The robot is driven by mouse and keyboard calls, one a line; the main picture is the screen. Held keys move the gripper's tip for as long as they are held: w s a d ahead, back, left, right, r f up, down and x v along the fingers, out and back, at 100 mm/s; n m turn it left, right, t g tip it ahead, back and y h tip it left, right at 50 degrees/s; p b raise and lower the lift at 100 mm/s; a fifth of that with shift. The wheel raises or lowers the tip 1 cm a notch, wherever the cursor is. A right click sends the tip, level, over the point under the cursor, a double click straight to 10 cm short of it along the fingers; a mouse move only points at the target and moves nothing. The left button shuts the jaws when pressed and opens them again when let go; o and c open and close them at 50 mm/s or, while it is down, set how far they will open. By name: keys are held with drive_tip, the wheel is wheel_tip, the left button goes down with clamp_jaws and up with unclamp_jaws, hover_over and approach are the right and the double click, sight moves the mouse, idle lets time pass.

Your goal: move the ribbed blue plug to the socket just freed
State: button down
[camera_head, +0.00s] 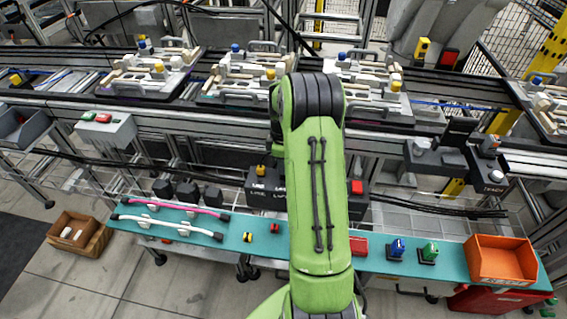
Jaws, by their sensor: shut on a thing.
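My green arm (316,190) rises through the middle of the picture, and its far end reaches toward the pallet line. My gripper is hidden behind the arm, so what it holds does not show. Small blue plugs stand on the pallet fixtures, one on the left pallet (142,44), one on the middle pallet (235,48) and one on the right pallet (341,56). Their ribs are too small to make out. Yellow plugs (270,74) stand on the same pallets. I cannot tell which socket is free. A blue piece (397,247) stands in a black holder on the teal bench.
The teal bench top (340,262) also carries a green piece (430,250), an orange bin (500,258) and white and pink bars (170,225). Dark boxes labelled LUSE (262,187) stand behind it. A rail (180,128) runs before the pallets.

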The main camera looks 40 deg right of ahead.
drive_tip(key=shift+f+b, duration=0.55)
drive_tip(key=shift+f, duration=0.35)
idle(0.6)
drive_tip(key=c, duration=1)
unclamp_jaws()
wheel_tip(320, 180, up, 16)
drive_tip(key=p, duration=0.5)
